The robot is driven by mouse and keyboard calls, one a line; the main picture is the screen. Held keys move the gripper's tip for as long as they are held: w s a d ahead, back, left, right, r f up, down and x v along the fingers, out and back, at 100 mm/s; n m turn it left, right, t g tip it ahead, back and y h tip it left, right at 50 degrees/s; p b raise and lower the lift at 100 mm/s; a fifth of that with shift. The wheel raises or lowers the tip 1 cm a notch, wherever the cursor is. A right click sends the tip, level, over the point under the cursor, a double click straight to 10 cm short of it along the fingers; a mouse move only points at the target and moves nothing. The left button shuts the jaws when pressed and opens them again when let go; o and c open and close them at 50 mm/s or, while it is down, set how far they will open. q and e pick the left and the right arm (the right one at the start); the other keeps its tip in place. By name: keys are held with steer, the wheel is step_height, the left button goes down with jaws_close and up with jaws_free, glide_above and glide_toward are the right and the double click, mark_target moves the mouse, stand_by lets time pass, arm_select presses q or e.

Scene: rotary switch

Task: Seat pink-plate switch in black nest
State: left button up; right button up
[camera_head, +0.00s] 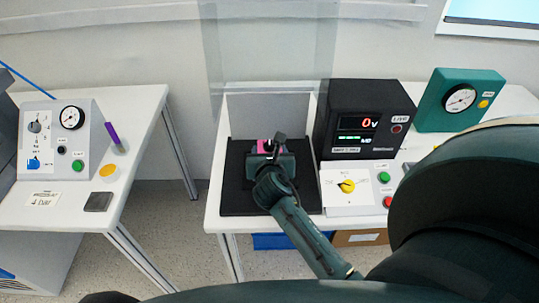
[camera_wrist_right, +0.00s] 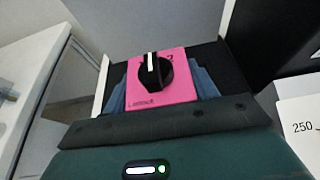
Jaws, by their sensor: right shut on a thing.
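The pink-plate switch (camera_wrist_right: 178,92), a square pink plate with a black rotary knob and white pointer mark, is between the fingers of my right gripper (camera_wrist_right: 160,90) in the right wrist view. The gripper is shut on it. In the head view, a little pink of the switch (camera_head: 264,145) shows at my right gripper (camera_head: 266,150), over a black mat (camera_head: 238,198) on the right table. No separate black nest can be made out; the gripper and arm hide the mat's middle. I cannot tell whether the switch touches what is below. My left gripper is not in view.
A clear upright panel (camera_head: 270,45) stands behind the mat. To its right are a black voltage display box (camera_head: 345,112), a white panel with a yellow knob (camera_head: 347,187) and a green gauge box (camera_head: 455,98). A left table (camera_head: 140,110) holds a gauge panel (camera_head: 88,150).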

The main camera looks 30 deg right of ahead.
steer(key=shift+f, duration=0.25)
steer(key=shift+f, duration=0.1)
steer(key=o, duration=1.1)
